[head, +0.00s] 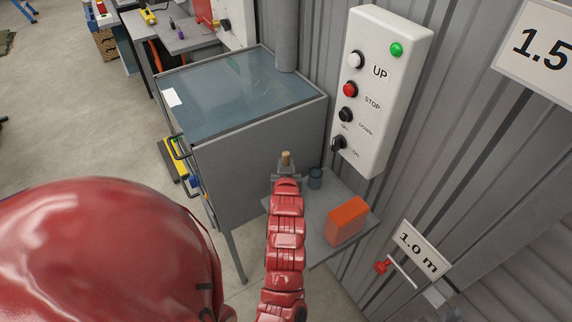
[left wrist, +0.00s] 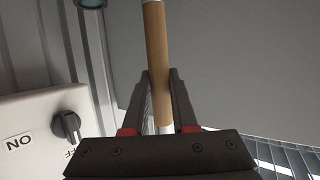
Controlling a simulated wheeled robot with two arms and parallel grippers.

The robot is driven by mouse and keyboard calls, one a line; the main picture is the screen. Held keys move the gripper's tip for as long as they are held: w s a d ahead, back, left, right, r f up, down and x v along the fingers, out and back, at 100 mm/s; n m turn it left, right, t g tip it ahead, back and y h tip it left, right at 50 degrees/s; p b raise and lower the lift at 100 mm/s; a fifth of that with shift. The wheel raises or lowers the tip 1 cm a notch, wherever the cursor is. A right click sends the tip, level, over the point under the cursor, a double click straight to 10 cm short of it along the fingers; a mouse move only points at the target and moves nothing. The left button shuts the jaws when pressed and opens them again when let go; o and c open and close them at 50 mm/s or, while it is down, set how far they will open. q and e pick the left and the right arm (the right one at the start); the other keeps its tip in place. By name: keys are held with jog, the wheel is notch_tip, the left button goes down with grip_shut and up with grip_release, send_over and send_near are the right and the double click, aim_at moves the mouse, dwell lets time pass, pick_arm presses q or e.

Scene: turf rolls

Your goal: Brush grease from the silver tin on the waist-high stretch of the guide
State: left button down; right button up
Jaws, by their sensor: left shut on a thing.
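My left gripper (head: 286,167) is shut on the tan wooden handle of a brush (head: 286,157). A small blue-grey tin (head: 315,179) stands on the grey shelf, just right of the gripper in the head view. Part of a similar round thing (left wrist: 90,3) shows at the top left of the wrist view. I cannot tell for certain which metal strip is the guide. My right gripper is not in view.
An orange box (head: 346,222) sits on the shelf (head: 318,248). A white control box (head: 381,90) hangs on the ribbed wall above it. A 1.0 m sign (head: 421,248) and a red-handled lever (head: 382,266) are lower right. A grey cabinet (head: 250,150) stands behind the gripper.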

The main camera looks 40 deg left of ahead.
aim_at(286, 154)
pick_arm(q)
jog(key=shift+f+b, duration=0.3)
jog(key=shift+f, duration=0.1)
dwell(0.5)
jog(key=shift+f+b, duration=0.15)
jog(key=shift+b, duration=0.2)
dwell(1.2)
jog(key=shift+r+p, duration=0.3)
jog(key=shift+r, duration=0.5)
jog(key=shift+r+p, duration=0.85)
jog(key=shift+r, duration=2)
jog(key=shift+f, duration=0.1)
